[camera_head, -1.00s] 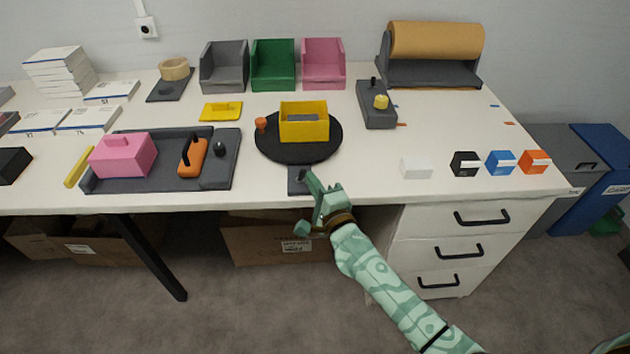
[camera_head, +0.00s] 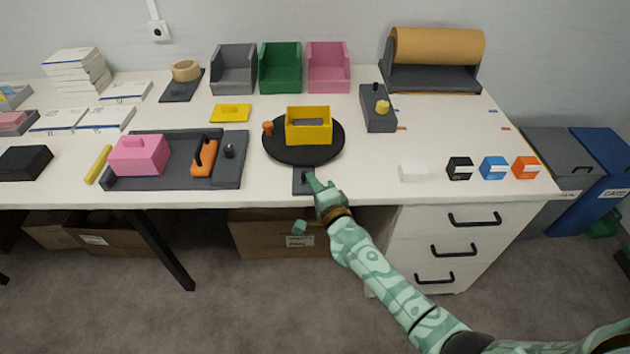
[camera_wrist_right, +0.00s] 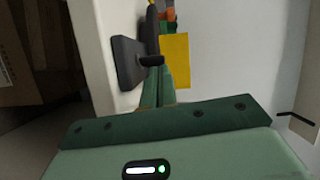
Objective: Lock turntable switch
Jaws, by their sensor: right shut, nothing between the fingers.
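The turntable is a round black disc (camera_head: 272,152) near the front edge of the table, with an open yellow box (camera_head: 308,132) and an orange knob (camera_head: 267,128) on it. Its switch is a small dark grey base (camera_head: 299,188) at the disc's front, with a short black lever (camera_wrist_right: 152,61) that shows in the right wrist view. My right gripper (camera_head: 312,178) is shut and empty, its fingertips right at the lever. Whether they touch it I cannot tell. The fingers partly cover the switch in the head view. My left gripper is not in view.
A grey tray (camera_head: 175,182) with a pink block and an orange handled piece lies left of the turntable. A grey block with a yellow knob (camera_head: 382,107) stands behind right. A white block (camera_head: 412,171) and small coloured cartons sit right. Drawers (camera_head: 470,245) are below.

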